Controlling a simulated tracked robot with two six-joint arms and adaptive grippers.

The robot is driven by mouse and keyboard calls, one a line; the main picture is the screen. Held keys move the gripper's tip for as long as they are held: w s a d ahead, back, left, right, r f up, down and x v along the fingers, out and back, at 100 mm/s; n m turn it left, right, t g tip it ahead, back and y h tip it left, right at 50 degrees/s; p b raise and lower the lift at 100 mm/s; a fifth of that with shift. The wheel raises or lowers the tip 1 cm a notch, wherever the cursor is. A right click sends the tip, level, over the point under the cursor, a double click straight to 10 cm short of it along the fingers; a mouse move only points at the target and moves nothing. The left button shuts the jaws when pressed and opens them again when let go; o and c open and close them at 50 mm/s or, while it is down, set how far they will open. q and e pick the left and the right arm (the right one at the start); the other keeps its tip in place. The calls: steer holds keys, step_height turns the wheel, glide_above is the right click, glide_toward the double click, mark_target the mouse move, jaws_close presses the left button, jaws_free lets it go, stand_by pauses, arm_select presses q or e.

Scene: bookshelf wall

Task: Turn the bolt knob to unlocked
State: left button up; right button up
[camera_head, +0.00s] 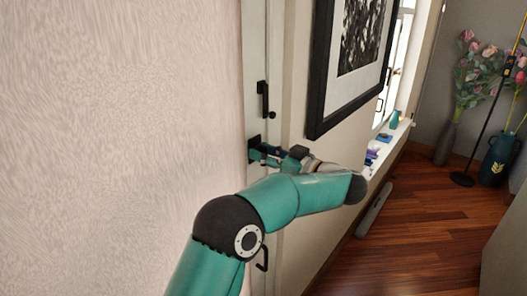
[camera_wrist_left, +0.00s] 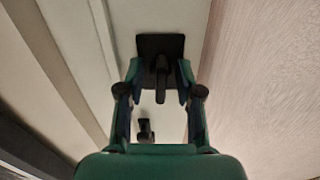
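The bolt knob (camera_wrist_left: 161,80) is a small black bar on a square black plate (camera_wrist_left: 150,45), set on the pale frame in the left wrist view. The bar points down in that picture. In the head view the black plate (camera_head: 254,146) shows at the tip of my left gripper (camera_head: 264,154). In the left wrist view my left gripper (camera_wrist_left: 158,88) is open, with one teal finger on each side of the knob. A gap shows between each finger and the knob, so nothing is gripped. My right gripper is not in view.
A black handle (camera_head: 263,98) sits above the plate, and another (camera_head: 263,259) below my arm. A black fitting (camera_wrist_left: 145,130) shows between the fingers. A framed picture (camera_head: 348,60) hangs at right. A textured wall (camera_head: 120,120) fills the left. Vases (camera_head: 497,158) stand far right.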

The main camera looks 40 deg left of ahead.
arm_select(q)
jaws_close()
steer(key=shift+n, duration=0.3)
stand_by(0.3)
jaws_free()
